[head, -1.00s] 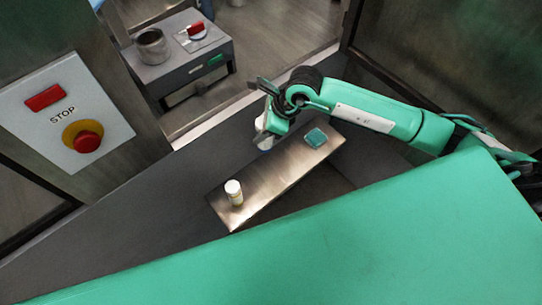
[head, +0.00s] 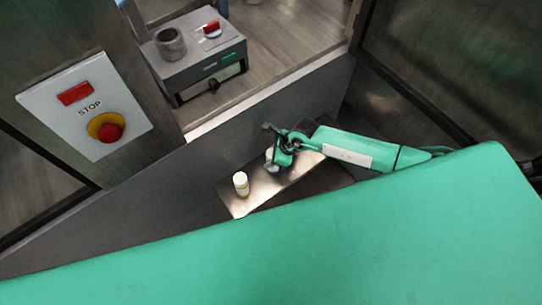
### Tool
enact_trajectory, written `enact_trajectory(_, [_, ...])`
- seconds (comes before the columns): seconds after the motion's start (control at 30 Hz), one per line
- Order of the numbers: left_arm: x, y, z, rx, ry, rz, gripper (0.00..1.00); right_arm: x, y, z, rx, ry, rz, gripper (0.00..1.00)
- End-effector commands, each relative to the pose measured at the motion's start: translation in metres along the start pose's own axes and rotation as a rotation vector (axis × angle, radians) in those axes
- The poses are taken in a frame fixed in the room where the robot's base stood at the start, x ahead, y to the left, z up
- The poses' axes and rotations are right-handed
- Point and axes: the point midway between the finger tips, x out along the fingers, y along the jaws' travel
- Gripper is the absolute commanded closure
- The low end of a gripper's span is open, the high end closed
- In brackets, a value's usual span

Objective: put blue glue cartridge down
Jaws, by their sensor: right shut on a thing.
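My right gripper (head: 272,163) is at the far end of my green arm, low over the metal plate (head: 258,196). It is shut on a small pale thing (head: 269,154), which I take to be the blue glue cartridge. The gripper covers most of it and no blue shows. I cannot tell whether its base touches the plate. A white-capped cartridge with a yellowish body (head: 241,184) stands upright on the plate, left of the gripper and apart from it. My left gripper is not in view.
A grey panel with a red STOP button (head: 106,128) stands at the left. Beyond the low wall (head: 290,105) is a grey box (head: 200,62) with a metal cup (head: 171,43) and a red knob (head: 212,28). Some bare plate lies between cartridge and gripper.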

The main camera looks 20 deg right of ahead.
Motion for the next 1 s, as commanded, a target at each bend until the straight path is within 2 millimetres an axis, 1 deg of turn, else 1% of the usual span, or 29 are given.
enact_trajectory(0.1, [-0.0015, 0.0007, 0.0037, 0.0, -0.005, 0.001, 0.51, 0.0053, -0.0003, -0.003, -0.001, -0.001, -0.001, 0.88])
enact_trajectory(0.33, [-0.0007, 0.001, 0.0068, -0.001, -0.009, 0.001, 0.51, 0.0059, -0.0003, -0.0034, -0.001, -0.001, -0.001, 0.88])
enact_trajectory(0.43, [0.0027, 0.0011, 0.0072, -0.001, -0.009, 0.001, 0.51, 0.0091, -0.0003, -0.0053, -0.001, -0.001, -0.001, 0.88])
enact_trajectory(0.47, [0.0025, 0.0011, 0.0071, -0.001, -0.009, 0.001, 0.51, 0.0091, -0.0002, -0.0056, -0.001, 0.0, -0.001, 0.59])
enact_trajectory(0.5, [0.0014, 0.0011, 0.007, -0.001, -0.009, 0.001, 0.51, 0.0081, -0.0002, -0.005, -0.001, 0.0, -0.001, 0.51])
enact_trajectory(0.57, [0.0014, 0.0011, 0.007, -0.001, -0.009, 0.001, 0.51, 0.0081, -0.0001, -0.005, -0.001, 0.0, -0.001, 0.39])
enact_trajectory(0.83, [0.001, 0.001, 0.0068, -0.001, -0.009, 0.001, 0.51, 0.0077, -0.0001, -0.0047, 0.0, 0.0, -0.001, 0.39])
enact_trajectory(0.93, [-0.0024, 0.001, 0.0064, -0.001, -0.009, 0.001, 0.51, 0.0043, -0.0002, -0.0028, 0.0, 0.0, -0.001, 0.39])
enact_trajectory(1.0, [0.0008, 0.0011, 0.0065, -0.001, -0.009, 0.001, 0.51, 0.0011, -0.0006, -0.0044, -0.001, 0.0, -0.001, 0.39])
